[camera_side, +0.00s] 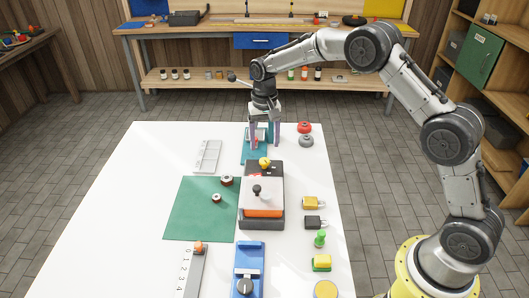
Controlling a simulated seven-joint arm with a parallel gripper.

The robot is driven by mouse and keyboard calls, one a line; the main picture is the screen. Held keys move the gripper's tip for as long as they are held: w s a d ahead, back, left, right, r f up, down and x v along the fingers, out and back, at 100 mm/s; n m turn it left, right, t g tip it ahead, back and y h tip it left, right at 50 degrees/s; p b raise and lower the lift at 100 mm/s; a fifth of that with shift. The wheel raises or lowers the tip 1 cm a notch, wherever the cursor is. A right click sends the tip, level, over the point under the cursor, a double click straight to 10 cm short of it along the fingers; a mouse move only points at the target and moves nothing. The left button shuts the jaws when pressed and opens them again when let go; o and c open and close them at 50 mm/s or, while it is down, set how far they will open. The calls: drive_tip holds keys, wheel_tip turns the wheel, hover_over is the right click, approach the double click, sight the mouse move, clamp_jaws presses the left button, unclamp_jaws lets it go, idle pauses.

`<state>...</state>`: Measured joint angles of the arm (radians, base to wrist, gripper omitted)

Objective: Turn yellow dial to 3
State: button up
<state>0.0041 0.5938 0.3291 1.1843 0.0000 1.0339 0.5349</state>
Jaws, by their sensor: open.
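A small round yellow knob (264,162), likely the yellow dial, sits at the far end of a dark box (277,170). Any numbers around it are too small to read, and I cannot tell its setting. I cannot tell how high the fingertips are above the mat.
In front of the knob is an orange and white unit (263,205) with a black lever. A green mat (195,215) and blue fixture (249,262) are nearer. The table's left side is clear.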

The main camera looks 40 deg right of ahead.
wheel_tip(320, 180, up, 8)
drive_tip(key=shift+f, duration=0.2)
wheel_tip(320, 180, up, 11)
drive_tip(key=t, duration=0.2)
hover_over(264, 160)
drive_tip(key=s, duration=0.3)
drive_tip(key=s+r+n+t, duration=0.1)
drive_tip(key=s+r+t, duration=0.1)
drive_tip(key=s+r, duration=0.9)
drive_tip(key=s+f+n+t, duration=0.1)
drive_tip(key=s+f, duration=0.1)
drive_tip(key=s, duration=0.6)
drive_tip(key=s+f+n+t, duration=0.1)
drive_tip(key=s+f, duration=0.1)
drive_tip(key=s, duration=0.5)
drive_tip(key=s+f+n, duration=0.3)
drive_tip(key=s+f, duration=0.5)
